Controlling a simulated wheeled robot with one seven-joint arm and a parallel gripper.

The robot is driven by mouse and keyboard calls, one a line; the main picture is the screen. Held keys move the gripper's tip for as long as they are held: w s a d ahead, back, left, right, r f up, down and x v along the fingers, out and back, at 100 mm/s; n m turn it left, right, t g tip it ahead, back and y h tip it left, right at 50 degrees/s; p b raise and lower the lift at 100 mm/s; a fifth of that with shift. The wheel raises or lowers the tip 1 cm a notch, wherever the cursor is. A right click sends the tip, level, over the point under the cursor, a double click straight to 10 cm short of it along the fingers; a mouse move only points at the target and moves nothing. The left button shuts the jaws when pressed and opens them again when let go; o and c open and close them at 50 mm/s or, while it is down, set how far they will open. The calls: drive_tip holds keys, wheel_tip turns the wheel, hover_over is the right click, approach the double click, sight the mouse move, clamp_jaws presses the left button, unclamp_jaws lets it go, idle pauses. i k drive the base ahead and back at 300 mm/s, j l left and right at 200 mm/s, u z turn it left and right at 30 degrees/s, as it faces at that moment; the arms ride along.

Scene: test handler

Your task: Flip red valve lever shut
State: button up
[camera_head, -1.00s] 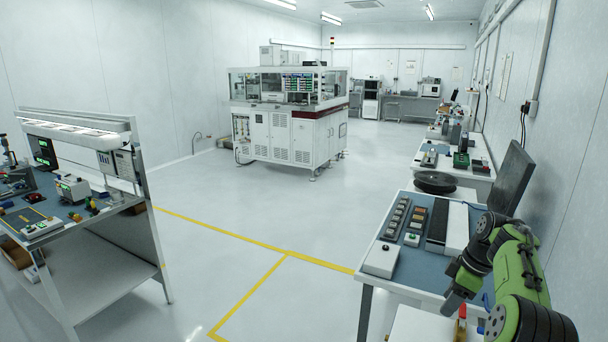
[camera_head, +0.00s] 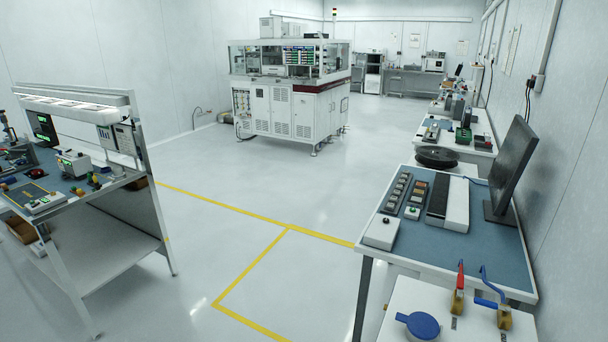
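The red valve lever (camera_head: 461,275) points up from a brass valve body (camera_head: 457,303) on the white panel (camera_head: 470,335) at the lower right. To its right a second brass valve (camera_head: 505,317) carries a blue lever (camera_head: 490,302). A round blue knob (camera_head: 421,325) sits on the same panel to the left, near the bottom edge. My gripper and arm are not in view. No part of me covers the red lever.
A white machine (camera_head: 290,95) stands farther back. Another workbench (camera_head: 110,238) is at left. The floor between is clear.

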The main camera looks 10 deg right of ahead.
sight(461, 276)
drive_tip(key=k+z, duration=0.15)
drive_tip(key=z, duration=1.15)
drive_tip(key=i+j, duration=0.45)
drive_tip(key=i, duration=0.2)
